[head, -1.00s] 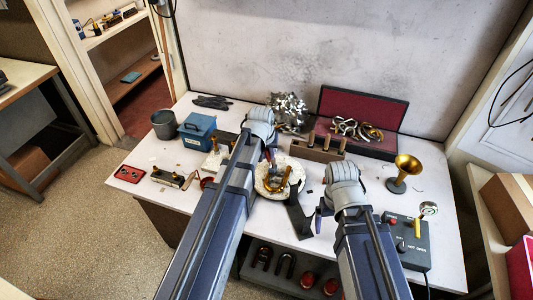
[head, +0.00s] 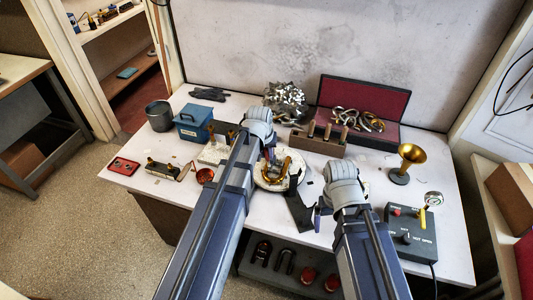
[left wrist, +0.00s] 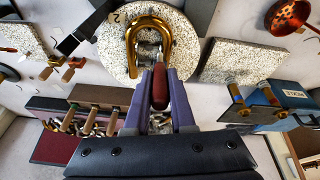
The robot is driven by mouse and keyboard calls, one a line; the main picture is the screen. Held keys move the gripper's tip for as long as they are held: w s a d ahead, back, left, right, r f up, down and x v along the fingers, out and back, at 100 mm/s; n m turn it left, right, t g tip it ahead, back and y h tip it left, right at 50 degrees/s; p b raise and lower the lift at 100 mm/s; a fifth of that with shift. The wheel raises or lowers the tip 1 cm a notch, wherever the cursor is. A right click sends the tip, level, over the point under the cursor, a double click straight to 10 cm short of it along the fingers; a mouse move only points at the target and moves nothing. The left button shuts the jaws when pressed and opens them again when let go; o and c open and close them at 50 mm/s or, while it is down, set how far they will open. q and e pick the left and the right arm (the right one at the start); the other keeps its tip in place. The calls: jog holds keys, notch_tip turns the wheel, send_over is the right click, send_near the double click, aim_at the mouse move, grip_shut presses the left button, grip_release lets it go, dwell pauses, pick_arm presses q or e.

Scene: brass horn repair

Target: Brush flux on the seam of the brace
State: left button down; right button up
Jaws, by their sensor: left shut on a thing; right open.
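A U-shaped brass piece (head: 276,174), apparently the brace, lies on a round pale disc (head: 267,186) on the bench. In the left wrist view the brass bend (left wrist: 170,38) sits on the speckled disc (left wrist: 112,56), which carries a "2" tag. My left gripper (left wrist: 160,98) is shut on a red-handled tool (left wrist: 160,86), seemingly the brush. The tool points at the inside of the bend; its tip is hard to make out, so I cannot tell whether it touches. My right gripper (head: 319,211) is open and empty at the bench's front, right of the disc.
A red perforated cup (head: 205,175) and a blue box (head: 194,123) stand to the left. A wooden rack (head: 318,144) and an open red-lined case (head: 362,115) are behind. A brass bell (head: 411,156) and a control box (head: 410,232) are at the right.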

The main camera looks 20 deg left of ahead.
pick_arm(q)
jog(key=shift+f+b, duration=0.45)
jog(key=shift+b, duration=0.05)
jog(key=shift+r, duration=0.1)
dwell(0.8)
notch_tip(320, 180, up, 9)
jog(key=p, duration=0.9)
jog(key=shift+w, duration=0.1)
